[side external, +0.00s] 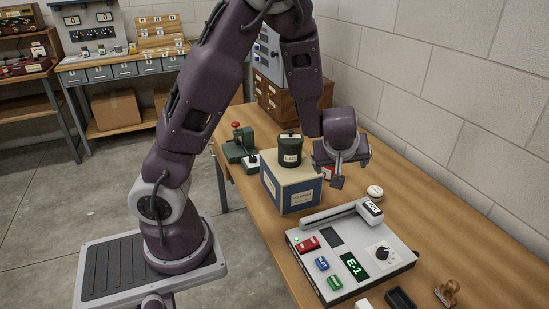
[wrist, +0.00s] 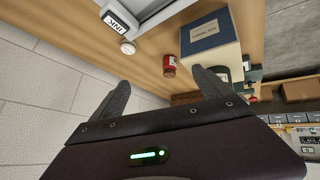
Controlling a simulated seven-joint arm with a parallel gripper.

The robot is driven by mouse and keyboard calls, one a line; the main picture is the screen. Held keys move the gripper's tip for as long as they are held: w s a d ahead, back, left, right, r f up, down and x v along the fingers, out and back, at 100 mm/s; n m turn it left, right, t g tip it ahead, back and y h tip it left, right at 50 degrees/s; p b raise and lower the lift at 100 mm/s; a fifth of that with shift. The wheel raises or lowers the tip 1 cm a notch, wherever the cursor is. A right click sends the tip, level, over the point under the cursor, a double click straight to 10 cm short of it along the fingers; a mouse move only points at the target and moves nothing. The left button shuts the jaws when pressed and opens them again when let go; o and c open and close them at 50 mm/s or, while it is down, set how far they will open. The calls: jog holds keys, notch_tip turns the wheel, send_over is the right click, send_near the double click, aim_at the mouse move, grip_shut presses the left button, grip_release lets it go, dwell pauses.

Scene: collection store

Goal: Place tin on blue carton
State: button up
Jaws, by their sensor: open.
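A dark green tin (side external: 290,150) with a pale label stands upright on top of the blue carton (side external: 297,196), which has blue sides and a pale upper part. In the wrist view, the carton (wrist: 207,32) is at the upper right, and the tin (wrist: 236,73) is partly hidden behind a finger. My gripper (side external: 338,183) is to the right of the tin and carton, apart from both. In the wrist view my gripper (wrist: 163,84) has its fingers spread with nothing held between them.
A small red container (wrist: 170,66) stands beside the carton. A white-lidded round item (side external: 375,191) is to the right. A label machine (side external: 350,250) fills the near bench. A green press (side external: 239,147) and wooden drawers (side external: 277,99) stand behind. The wall borders the right side.

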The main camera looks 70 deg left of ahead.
jog(key=s+d+r+m+t+h, duration=0.1)
jog(key=s+d+r+m+h, duration=0.1)
jog(key=d+r+m+h, duration=0.3)
jog(key=s+d+r+m+t+h, duration=0.1)
jog(key=s+d+r+h, duration=0.15)
jog(key=d+r, duration=0.45)
jog(key=s+r+m+g+y, duration=0.1)
jog(key=s+m, duration=0.6)
jog(key=s, duration=1.4)
jog(key=shift+r+g, duration=0.4)
jog(key=shift+r, duration=0.25)
